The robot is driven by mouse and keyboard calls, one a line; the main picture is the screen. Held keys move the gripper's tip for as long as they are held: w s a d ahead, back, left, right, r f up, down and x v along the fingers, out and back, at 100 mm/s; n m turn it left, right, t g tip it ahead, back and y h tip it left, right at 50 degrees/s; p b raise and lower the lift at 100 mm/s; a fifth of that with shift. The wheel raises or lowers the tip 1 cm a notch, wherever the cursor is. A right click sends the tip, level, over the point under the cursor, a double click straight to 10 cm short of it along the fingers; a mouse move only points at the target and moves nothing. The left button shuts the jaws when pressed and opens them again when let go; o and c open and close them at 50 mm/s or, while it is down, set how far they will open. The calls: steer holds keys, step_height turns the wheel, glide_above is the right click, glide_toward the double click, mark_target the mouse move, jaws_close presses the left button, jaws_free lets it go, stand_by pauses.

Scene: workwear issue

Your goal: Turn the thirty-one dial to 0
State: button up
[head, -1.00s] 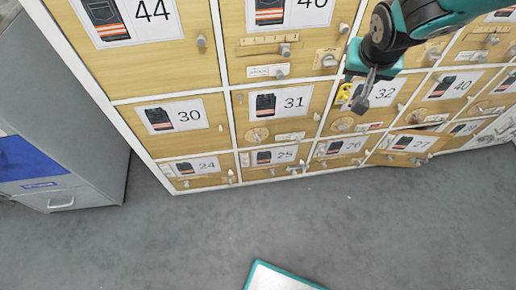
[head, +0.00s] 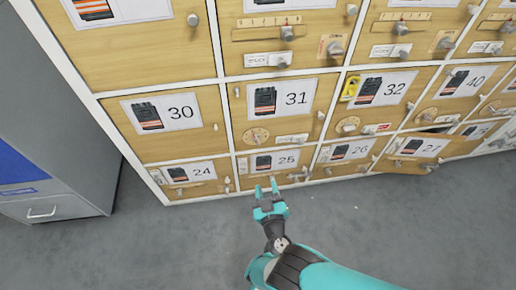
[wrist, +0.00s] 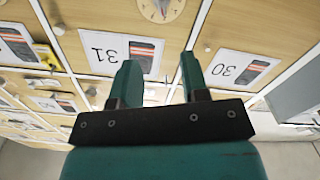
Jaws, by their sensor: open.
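The thirty-one dial (head: 256,135) is a pale round disc at the lower left of the locker door labelled 31 (head: 293,99). In the wrist view the dial (wrist: 160,8) is at the top edge, partly cut off, with a small knob at its middle; its setting cannot be read. My gripper (head: 267,186) is in front of the lower door labelled 25, below the dial in the head view. Its two teal fingers are apart and empty. In the wrist view my gripper (wrist: 160,62) points toward the 31 door, apart from the dial.
Beside the dial are a white plate (head: 291,139) and a small knob on the same door. Door 32 has a similar dial (head: 347,125) and a yellow item (head: 350,88). Door 27 (head: 412,151) stands slightly ajar. A grey cabinet (head: 50,160) stands left; the floor in front is clear.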

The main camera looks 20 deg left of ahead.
steer(key=b, duration=1.8)
glide_toward(257, 144)
steer(key=b+x, duration=0.1)
steer(key=x, duration=0.8)
steer(key=shift+w+b, duration=0.15)
steer(key=shift+b, duration=0.25)
jaws_close()
